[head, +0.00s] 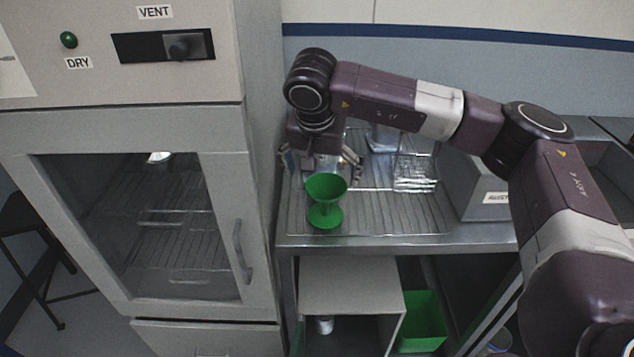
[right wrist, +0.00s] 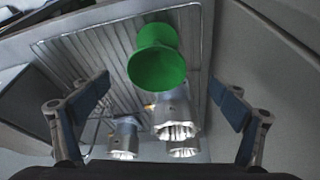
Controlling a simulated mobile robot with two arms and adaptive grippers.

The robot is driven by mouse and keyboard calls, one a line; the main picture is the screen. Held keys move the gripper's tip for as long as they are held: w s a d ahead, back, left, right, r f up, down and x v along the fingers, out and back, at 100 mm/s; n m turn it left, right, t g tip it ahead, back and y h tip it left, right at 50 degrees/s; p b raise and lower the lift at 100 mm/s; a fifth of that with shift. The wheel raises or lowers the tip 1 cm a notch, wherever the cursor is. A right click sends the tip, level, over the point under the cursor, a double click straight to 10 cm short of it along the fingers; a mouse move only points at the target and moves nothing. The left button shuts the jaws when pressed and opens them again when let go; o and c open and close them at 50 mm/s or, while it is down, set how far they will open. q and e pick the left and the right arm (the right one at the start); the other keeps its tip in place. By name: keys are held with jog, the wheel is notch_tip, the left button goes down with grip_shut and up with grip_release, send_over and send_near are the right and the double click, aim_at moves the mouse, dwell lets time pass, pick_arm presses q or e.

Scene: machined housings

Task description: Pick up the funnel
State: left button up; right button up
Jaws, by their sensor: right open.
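The green funnel (head: 325,190) stands upright on the ribbed metal drainboard, near its front left, with its wide mouth up. In the right wrist view the funnel (right wrist: 157,68) shows beyond the fingertips, roughly midway between them. My right gripper (head: 322,164) is open and empty, pointing down just behind and above the funnel in the head view. Its two spread fingers also show in the right wrist view (right wrist: 160,86), with nothing between them. I cannot tell the exact gap between fingers and funnel. My left gripper is in neither view.
Metal housings (right wrist: 175,114) stand near the funnel in the right wrist view. A wire rack (head: 414,172) is on the drainboard (head: 400,218). A tall cabinet (head: 262,150) rises close on the left. A grey box (head: 474,185) stands right. A green bin (head: 421,320) is below.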

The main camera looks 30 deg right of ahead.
aim_at(326, 186)
jog(key=shift+w+d+r, duration=0.15)
jog(key=shift+w+d, duration=0.1)
jog(key=shift+d, duration=0.3)
jog(key=shift+d+f, duration=0.15)
jog(key=shift+f, duration=0.2)
jog(key=p+x, duration=0.1)
jog(key=x, duration=0.1)
jog(key=p+x, duration=0.1)
jog(key=shift+s+f+p, duration=0.1)
jog(key=shift+f+p, duration=0.3)
jog(key=shift+f, duration=0.1)
jog(key=shift+w+f, duration=0.2)
jog(key=shift+f, duration=0.3)
jog(key=shift+w+f, duration=0.2)
jog(key=shift+f, duration=0.25)
jog(key=shift+d+f, duration=0.1)
jog(key=shift+f, duration=0.05)
jog(key=c, duration=0.5)
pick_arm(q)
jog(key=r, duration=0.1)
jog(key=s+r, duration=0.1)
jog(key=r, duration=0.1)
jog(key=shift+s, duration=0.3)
pick_arm(e)
jog(key=c, duration=0.8)
